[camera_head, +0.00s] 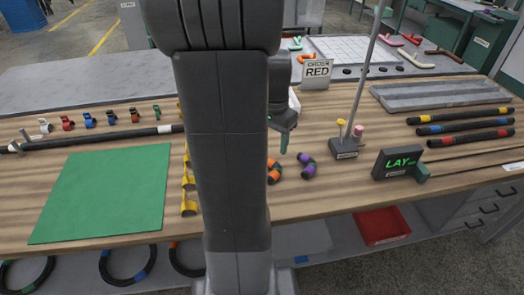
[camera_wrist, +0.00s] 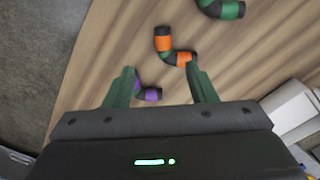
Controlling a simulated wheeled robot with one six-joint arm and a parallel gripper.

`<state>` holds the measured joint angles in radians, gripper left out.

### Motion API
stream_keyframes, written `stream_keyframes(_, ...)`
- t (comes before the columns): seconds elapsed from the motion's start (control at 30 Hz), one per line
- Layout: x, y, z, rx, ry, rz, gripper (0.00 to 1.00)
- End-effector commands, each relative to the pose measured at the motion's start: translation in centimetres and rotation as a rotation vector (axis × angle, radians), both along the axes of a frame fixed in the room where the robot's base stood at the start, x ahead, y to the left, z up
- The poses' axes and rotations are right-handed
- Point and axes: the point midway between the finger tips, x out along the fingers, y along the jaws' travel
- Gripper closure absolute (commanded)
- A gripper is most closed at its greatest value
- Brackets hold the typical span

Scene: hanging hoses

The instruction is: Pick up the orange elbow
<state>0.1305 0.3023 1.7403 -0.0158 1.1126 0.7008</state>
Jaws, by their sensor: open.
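The orange elbow (camera_wrist: 163,43) is a bent dark pipe piece with orange bands. It lies on the wooden table, just beyond my fingertips in the wrist view. In the head view the orange elbow (camera_head: 273,177) is partly hidden by my arm. A purple-banded elbow (camera_wrist: 151,94) lies beside it and shows between my fingers, partly covered by the left one. It also shows in the head view (camera_head: 307,170). My gripper (camera_wrist: 160,72) is open and empty, above the table; in the head view (camera_head: 284,147) it points down behind the orange elbow.
A green-banded elbow (camera_wrist: 230,10) lies beyond the orange one. A stand with a tall rod (camera_head: 344,150) and a LAY sign (camera_head: 398,161) are to the right. A green mat (camera_head: 100,195) covers the left. Yellow clips (camera_head: 189,207) stand beside my arm.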

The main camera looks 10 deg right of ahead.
Motion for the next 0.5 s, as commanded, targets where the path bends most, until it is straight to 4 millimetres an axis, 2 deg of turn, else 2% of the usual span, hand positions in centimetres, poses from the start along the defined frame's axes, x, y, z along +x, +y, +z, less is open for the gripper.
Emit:
stream_keyframes(0.17, 0.5, -0.2, -1.1, 0.0, 0.0, -0.017, 0.49)
stream_keyframes(0.5, 0.3, -0.3, -7.4, 0.001, 0.003, -0.015, 0.49)
